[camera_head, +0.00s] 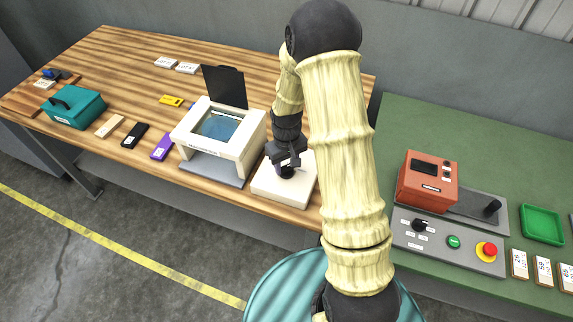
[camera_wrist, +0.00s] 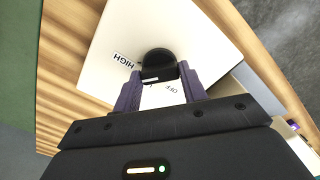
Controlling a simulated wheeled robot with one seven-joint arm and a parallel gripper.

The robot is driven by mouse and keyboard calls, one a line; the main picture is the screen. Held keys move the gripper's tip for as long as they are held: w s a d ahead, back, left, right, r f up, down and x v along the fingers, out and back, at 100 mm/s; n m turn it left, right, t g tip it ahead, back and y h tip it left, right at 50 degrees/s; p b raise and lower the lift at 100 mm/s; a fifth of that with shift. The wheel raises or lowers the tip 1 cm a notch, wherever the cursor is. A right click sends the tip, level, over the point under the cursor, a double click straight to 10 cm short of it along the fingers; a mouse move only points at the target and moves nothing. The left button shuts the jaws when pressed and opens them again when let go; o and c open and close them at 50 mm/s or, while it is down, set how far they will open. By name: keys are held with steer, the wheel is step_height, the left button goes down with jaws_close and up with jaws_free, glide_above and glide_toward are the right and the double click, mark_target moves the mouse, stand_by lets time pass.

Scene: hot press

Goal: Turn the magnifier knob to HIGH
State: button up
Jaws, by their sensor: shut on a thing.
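The magnifier knob is black and round-ended; it shows in the wrist view (camera_wrist: 158,62) between the two purple fingers. It sits on a white control box (camera_head: 268,186), which also fills the middle of the wrist view (camera_wrist: 205,42). A HIGH label (camera_wrist: 124,61) is printed left of the knob, and an OFF label (camera_wrist: 172,88) is below it. My gripper (camera_head: 287,172) is over the box and shut on the knob, also in the wrist view (camera_wrist: 160,82). In the head view my gripper mostly hides the knob. Which label the knob points at is unclear.
A purple block (camera_head: 162,146), a black block (camera_head: 135,134) and a teal case (camera_head: 75,108) lie further left. A green bench (camera_head: 480,145) with a red press (camera_head: 428,180) is at right.

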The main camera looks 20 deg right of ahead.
mark_target(286, 167)
steer(key=shift+w+r+m, duration=0.1)
steer(key=shift+w+m, duration=0.05)
steer(key=shift+m, duration=1.75)
steer(key=o, duration=1)
step_height(286, 167, up, 17)
steer(key=shift+r+b, duration=0.15)
steer(key=shift+b, duration=0.8)
steer(key=s+f+t, duration=0.1)
steer(key=s, duration=0.4)
steer(key=s+f, duration=0.1)
steer(key=s, duration=0.4)
steer(key=s+f+n+t, duration=0.1)
steer(key=s, duration=0.4)
steer(key=shift+a+f+t, duration=0.1)
steer(key=shift+f+t, duration=0.2)
steer(key=shift+f, duration=0.05)
